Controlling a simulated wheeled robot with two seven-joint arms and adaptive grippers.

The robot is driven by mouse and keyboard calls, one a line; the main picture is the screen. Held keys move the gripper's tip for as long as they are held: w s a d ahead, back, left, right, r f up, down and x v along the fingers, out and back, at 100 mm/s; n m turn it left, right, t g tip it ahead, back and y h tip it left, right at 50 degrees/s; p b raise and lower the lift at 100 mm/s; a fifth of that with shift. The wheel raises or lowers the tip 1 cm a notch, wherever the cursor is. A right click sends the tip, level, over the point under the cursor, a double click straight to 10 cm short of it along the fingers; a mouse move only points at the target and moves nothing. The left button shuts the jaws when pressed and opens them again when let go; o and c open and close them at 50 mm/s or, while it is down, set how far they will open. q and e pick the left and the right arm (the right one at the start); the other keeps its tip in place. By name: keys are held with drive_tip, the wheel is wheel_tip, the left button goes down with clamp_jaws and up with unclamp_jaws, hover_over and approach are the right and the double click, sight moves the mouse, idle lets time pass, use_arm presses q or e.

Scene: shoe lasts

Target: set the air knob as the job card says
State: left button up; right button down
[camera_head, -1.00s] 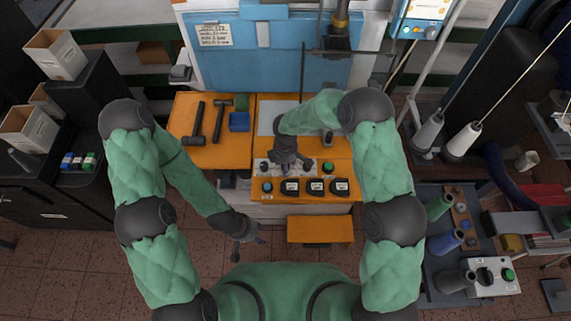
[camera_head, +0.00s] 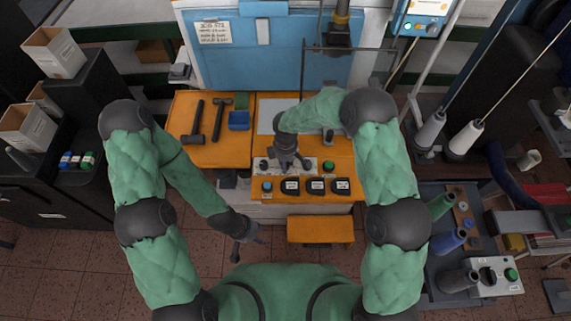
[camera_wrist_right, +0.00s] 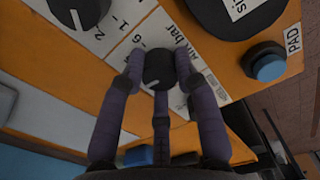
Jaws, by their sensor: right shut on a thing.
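The air knob (camera_wrist_right: 158,68) is a small black knob with a white pointer line, on a white strip marked with numbers and "AIR bar". My left gripper (camera_head: 247,240) is open and empty, low and left of the console.
Another black knob (camera_wrist_right: 80,14) and a blue button (camera_wrist_right: 268,66) marked PAD are close by. A green button (camera_head: 328,166) and several black dials (camera_head: 316,187) share the console. Hammers (camera_head: 197,120) and a blue bin (camera_head: 239,121) lie at the left.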

drive_tip(key=m+b, duration=0.2)
drive_tip(key=m, duration=0.1)
drive_tip(key=shift+f+b, duration=0.15)
drive_tip(key=shift+b, duration=0.15)
drive_tip(key=m+b, duration=0.2)
drive_tip(key=m, duration=0.3)
drive_tip(key=shift+b, duration=0.4)
drive_tip(key=m+b, duration=0.2)
drive_tip(key=m, duration=0.2)
drive_tip(key=shift+m+b, duration=0.7)
drive_tip(key=shift+m, duration=1.4)
drive_tip(key=c, duration=0.9)
unclamp_jaws()
drive_tip(key=shift+r, duration=0.2)
